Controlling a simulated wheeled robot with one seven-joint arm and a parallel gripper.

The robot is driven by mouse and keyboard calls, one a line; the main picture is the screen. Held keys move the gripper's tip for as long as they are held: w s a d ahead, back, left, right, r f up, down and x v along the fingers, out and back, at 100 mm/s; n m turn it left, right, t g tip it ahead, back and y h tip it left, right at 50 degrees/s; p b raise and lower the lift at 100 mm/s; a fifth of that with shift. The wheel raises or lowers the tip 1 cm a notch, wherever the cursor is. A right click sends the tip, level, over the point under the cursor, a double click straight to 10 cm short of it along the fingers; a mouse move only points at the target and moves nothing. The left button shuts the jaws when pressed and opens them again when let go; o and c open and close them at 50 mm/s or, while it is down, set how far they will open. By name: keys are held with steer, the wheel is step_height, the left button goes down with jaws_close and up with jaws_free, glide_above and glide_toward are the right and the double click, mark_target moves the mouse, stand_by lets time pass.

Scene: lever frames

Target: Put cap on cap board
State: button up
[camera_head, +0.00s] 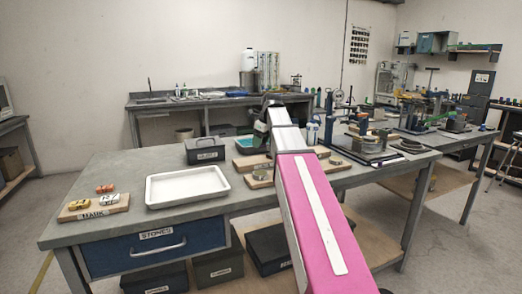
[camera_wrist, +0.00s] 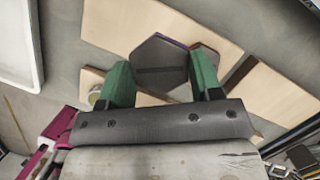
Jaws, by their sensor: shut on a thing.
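My gripper (camera_wrist: 163,85) has two green fingers, shut on a dark grey, six-sided cap (camera_wrist: 158,62) with a purple edge. The cap is over a pale wooden board (camera_wrist: 120,22); I cannot tell whether it touches it. A second dark, angular shape (camera_wrist: 206,55) shows beside the right finger, partly hidden by it. In the head view my gripper (camera_head: 262,132) is over the back of the grey table, near the wooden boards (camera_head: 243,164). My arm hides part of them, and the held cap is not clear there. I cannot read which board is the cap board.
A white tray (camera_head: 187,204) and a labelled wooden board (camera_head: 94,214) with small blocks lie on the left of the table. A dark box (camera_head: 205,151) stands behind the tray. A round metal piece (camera_head: 258,175) lies on a nearer board. A blue press-like stand (camera_head: 329,118) is at the right.

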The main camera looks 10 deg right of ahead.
mark_target(263, 146)
steer(key=shift+f, duration=1.9)
steer(key=shift+s+f, duration=0.1)
steer(key=shift+f, duration=0.5)
steer(key=o, duration=1.2)
steer(key=shift+f, duration=0.1)
steer(key=shift+d+r, duration=0.15)
steer(key=shift+r, duration=0.4)
steer(key=v, duration=1.2)
steer(key=shift+r, duration=0.15)
